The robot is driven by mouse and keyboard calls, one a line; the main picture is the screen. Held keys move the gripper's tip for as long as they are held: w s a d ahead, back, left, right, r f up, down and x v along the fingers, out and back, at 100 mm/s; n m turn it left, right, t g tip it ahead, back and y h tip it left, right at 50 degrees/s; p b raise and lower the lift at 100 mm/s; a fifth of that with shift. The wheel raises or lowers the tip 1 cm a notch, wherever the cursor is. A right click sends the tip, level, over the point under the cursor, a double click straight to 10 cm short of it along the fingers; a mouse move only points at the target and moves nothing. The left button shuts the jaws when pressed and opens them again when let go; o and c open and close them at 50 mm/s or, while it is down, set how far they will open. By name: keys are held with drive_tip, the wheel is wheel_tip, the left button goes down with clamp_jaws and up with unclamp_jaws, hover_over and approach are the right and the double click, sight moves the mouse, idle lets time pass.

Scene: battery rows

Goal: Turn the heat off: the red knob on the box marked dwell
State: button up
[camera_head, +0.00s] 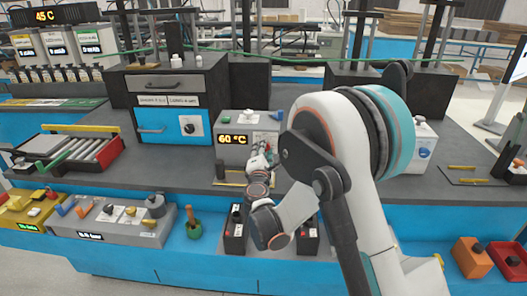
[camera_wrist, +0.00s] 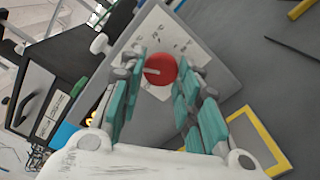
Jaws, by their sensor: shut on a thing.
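The red knob (camera_wrist: 161,70) is round with a pale pointer mark aimed left in the wrist view. In the head view, my gripper (camera_head: 261,157) is at the front of the grey box (camera_head: 231,153), which has an orange display (camera_head: 233,139) reading 60 °C. The knob is hidden there behind my gripper.
A blue-fronted cabinet (camera_head: 170,128) stands left of the box. A tray with rollers (camera_head: 92,148) is further left. Black battery-like blocks (camera_head: 236,230) stand at the front edge below my arm. A yellow frame (camera_wrist: 262,137) lies on the bench near my gripper.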

drive_tip(key=n, duration=1.2)
drive_tip(key=shift+s+d+f, duration=0.1)
drive_tip(key=shift+d+f, duration=0.05)
drive_tip(key=shift+n, duration=0.3)
drive_tip(key=o, duration=1)
drive_tip(key=shift+o, duration=0.2)
drive_tip(key=s, duration=1.2)
drive_tip(key=shift+a, duration=0.2)
